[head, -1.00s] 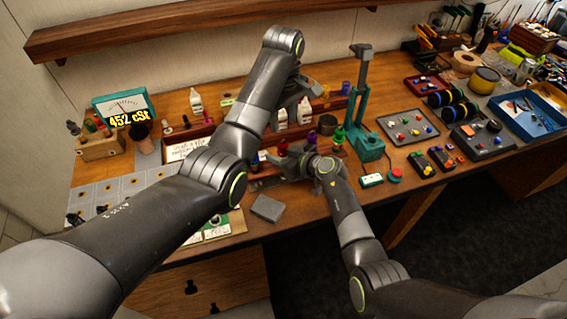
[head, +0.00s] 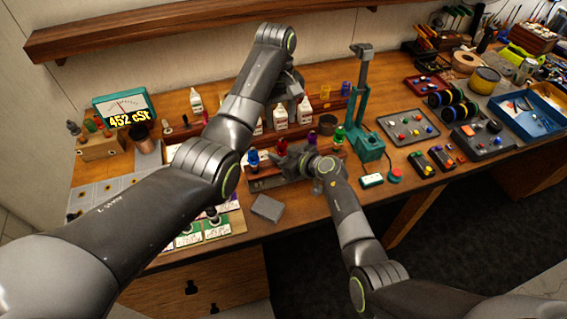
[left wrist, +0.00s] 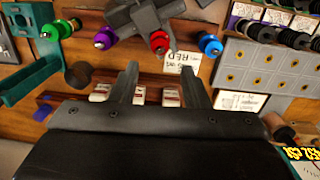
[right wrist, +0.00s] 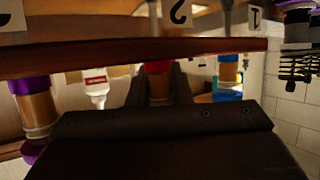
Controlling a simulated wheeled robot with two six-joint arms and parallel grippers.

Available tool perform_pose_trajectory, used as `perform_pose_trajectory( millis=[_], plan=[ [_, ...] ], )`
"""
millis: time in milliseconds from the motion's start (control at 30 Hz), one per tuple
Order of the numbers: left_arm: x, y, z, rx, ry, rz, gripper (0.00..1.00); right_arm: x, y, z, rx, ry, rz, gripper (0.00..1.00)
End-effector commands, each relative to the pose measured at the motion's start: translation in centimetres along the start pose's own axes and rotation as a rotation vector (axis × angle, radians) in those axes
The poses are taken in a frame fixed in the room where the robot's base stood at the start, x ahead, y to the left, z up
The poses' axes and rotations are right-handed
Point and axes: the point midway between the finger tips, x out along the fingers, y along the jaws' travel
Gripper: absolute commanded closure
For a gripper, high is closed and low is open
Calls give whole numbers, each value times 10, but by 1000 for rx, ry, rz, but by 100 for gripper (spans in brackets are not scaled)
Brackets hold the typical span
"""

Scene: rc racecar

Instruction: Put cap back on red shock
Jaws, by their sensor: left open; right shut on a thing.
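The red shock (head: 283,146) stands in the wooden shock stand at the front middle of the bench. My right gripper (head: 285,159) is shut on it. In the right wrist view the red shock (right wrist: 159,85) shows a red top and amber body between the fingers. My left gripper (head: 297,94) is open and empty, behind and above the stand. In the left wrist view its fingers (left wrist: 160,82) are apart, and the red shock (left wrist: 158,42) lies beyond them. I cannot tell a loose cap apart, nor whether the red top is the cap.
Blue (head: 253,158), purple (head: 312,139) and green (head: 339,134) shocks stand beside the red one. White bottles (head: 281,117) stand behind. A teal press (head: 370,146) is to the right. A grey block (head: 267,208) lies in front. A paper card (left wrist: 183,62) reads RED.

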Motion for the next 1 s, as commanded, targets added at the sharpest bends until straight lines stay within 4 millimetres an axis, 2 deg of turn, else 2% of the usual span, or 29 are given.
perform_pose_trajectory(
  millis=[467, 800, 1000],
  plan=[
    [5, 0, 0, 20, -4, 1, 58, 0, 0, 0, 0, 0, 0, 100],
    [54, 0, 1, 20, -6, 0, 58, 0, 0, 0, 0, 0, 0, 100],
    [75, 0, 0, 19, -4, 1, 58, 0, 0, 0, 0, 0, 0, 100]
  ],
)
